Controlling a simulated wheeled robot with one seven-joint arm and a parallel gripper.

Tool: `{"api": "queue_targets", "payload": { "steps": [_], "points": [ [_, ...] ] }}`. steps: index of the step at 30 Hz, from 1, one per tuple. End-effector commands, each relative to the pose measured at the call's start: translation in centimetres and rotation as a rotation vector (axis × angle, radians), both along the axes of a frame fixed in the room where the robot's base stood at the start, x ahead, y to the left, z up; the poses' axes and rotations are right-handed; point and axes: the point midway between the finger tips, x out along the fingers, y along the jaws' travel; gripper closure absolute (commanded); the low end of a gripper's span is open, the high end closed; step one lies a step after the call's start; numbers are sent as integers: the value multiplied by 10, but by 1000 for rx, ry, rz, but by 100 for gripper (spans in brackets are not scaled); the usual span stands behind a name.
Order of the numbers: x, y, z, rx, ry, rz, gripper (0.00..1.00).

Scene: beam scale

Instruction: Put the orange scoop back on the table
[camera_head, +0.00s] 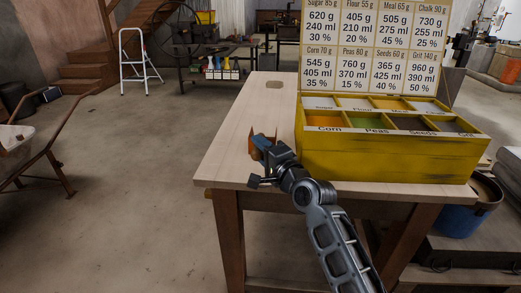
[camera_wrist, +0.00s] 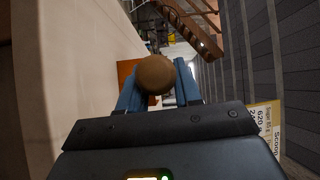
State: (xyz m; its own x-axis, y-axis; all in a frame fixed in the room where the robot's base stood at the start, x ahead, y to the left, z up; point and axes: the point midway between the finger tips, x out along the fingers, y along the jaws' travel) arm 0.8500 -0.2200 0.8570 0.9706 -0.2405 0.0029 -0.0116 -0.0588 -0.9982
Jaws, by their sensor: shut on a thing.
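My gripper (camera_head: 262,143) is over the left part of the wooden table (camera_head: 226,165), left of the yellow box. Its blue fingers are shut on the orange scoop (camera_head: 252,147), which is mostly hidden behind them in the head view. In the wrist view, the scoop's round brown handle end (camera_wrist: 156,75) sits between the two fingers, with an orange part (camera_wrist: 125,70) beyond it. I cannot tell whether the scoop touches the table top or hangs just above it.
A yellow box (camera_head: 385,160) with labelled compartments such as Corn, Peas and Seeds stands on the table's right side. A chart board (camera_head: 375,45) rises behind it.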

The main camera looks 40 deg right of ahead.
Motion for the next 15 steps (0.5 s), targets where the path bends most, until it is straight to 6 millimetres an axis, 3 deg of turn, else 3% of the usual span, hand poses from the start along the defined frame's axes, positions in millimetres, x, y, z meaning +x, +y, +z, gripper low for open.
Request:
{"api": "queue_targets", "payload": {
  "steps": [3, 4, 11, 15],
  "points": [
    [0, 0, -3, 0, -1, 0, 100],
    [0, 0, -2, 0, 0, 0, 64],
    [0, 0, -2, 0, 0, 0, 42],
    [0, 0, -2, 0, 0, 0, 41]
  ]
}}
